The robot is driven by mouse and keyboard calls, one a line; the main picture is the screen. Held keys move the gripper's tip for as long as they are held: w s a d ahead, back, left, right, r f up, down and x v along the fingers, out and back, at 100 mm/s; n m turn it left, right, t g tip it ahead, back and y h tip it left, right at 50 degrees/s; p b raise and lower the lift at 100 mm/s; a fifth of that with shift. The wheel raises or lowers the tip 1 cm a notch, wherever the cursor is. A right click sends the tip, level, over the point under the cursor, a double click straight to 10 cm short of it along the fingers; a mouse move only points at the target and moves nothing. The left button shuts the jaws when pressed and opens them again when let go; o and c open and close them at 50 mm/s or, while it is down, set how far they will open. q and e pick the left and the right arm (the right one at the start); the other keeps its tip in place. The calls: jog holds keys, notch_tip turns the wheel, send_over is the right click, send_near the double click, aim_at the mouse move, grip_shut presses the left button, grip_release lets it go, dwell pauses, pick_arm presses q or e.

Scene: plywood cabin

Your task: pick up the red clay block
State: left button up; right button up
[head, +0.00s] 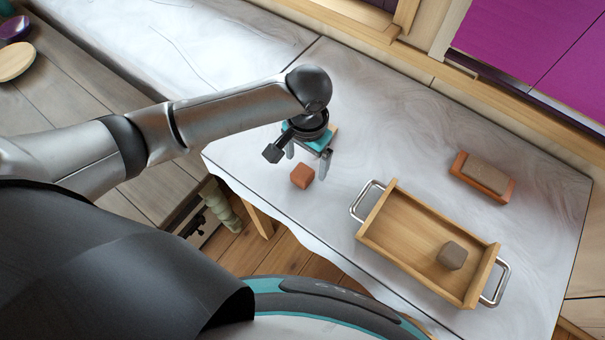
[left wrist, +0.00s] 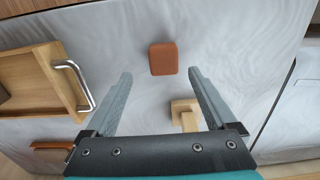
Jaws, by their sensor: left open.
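The red clay block (head: 302,176) is a small reddish-orange cube on the pale marbled counter, close to its front edge. In the left wrist view the block (left wrist: 163,58) lies just beyond the fingertips, roughly midway between their lines. My left gripper (head: 308,163) is over the counter right beside the block, its fingers pointing down. The left wrist view shows the gripper (left wrist: 160,76) open, with nothing between its fingers. Whether the fingertips touch the counter cannot be told. My right gripper is not in view.
A wooden tray (head: 378,237) with metal handles stands to the right, holding a grey-brown block (head: 452,255). Behind it is an orange dish (head: 462,166) with a brown slab (head: 485,177). A pale wooden piece (left wrist: 185,115) lies near the gripper, partly hidden.

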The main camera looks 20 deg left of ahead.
aim_at(302, 176)
pick_arm(q)
jog(key=shift+s+a+f, duration=0.1)
jog(key=shift+a+f, duration=0.1)
jog(key=shift+f, duration=1.3)
jog(key=shift+s+a+f, duration=0.1)
jog(key=shift+a+f, duration=0.1)
jog(key=shift+f, duration=1.3)
jog(key=shift+c, duration=0.3)
jog(key=shift+w+r, duration=0.1)
grip_shut()
